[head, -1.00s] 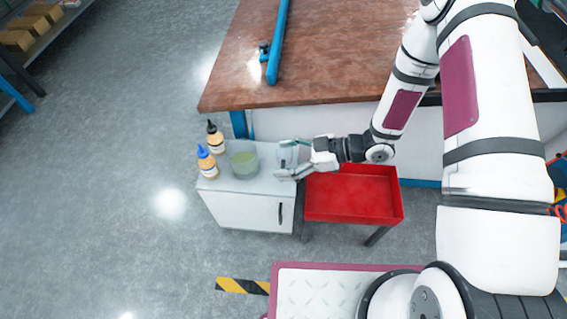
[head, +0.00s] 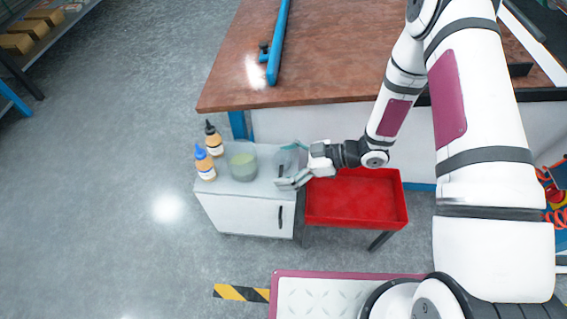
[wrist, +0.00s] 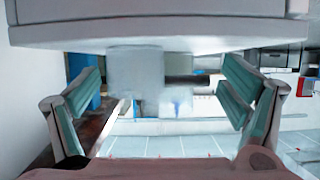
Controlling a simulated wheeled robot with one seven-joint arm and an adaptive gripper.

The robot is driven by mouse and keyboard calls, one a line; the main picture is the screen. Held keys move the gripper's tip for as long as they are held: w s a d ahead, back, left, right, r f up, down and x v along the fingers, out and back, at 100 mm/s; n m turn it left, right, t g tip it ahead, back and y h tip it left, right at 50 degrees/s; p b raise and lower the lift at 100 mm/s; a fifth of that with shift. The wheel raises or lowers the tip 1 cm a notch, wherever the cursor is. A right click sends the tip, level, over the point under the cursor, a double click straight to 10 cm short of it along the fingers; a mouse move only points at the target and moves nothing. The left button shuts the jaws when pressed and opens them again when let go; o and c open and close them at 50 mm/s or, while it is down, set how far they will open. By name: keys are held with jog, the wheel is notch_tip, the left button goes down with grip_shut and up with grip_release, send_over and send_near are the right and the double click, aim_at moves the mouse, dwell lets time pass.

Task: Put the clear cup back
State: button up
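The clear cup (head: 284,161) is see-through and faint. It stands on the right part of the small white cabinet's top (head: 224,188). My gripper (head: 291,165) comes in from the right at that end of the cabinet. In the wrist view its two green-padded fingers are spread wide, and the gripper (wrist: 158,103) is open. A pale translucent shape, which looks like the cup (wrist: 138,72), shows between them, apart from both pads. The wrist view seems upside down, and the cup's outline is blurred.
A glass container with greenish contents (head: 243,166) stands left of the cup. Two orange bottles, one with a blue cap (head: 204,165) and one with a black cap (head: 213,140), stand farther left. A red tray (head: 352,203) is right of the cabinet; a brown-topped bench (head: 330,60) rises behind.

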jog(key=shift+r, duration=0.15)
jog(key=p+v, duration=0.5)
jog(key=v, duration=0.7)
jog(key=shift+s, duration=0.1)
